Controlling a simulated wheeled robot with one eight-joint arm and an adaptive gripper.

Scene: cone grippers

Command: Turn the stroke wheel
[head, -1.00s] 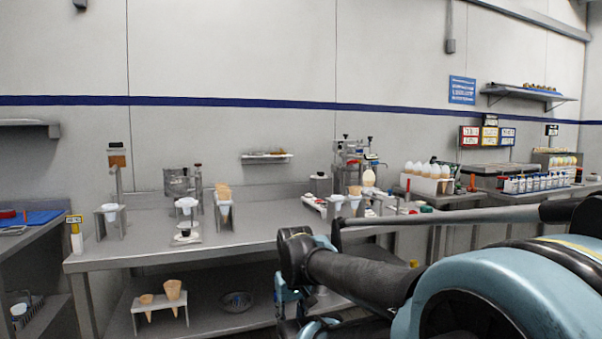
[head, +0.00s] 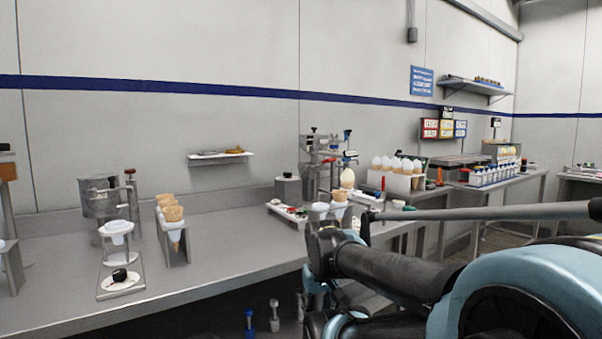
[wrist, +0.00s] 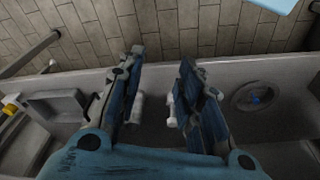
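No part is clearly marked as the stroke wheel; I cannot tell which piece it is. On the bench, a small stand holds a white cup over a white base with a black knob (head: 120,275) at the left of the head view. Farther right stands a metal apparatus (head: 320,160) with dark knobs. My gripper (wrist: 162,57) is open and empty in the wrist view, fingers apart above a lower shelf and tiled floor. In the head view my arm mostly hides it, below the bench's front edge.
The metal bench (head: 220,265) has bare room in front of the cone stand (head: 174,245). A white egg rack (head: 398,182) stands farther right.

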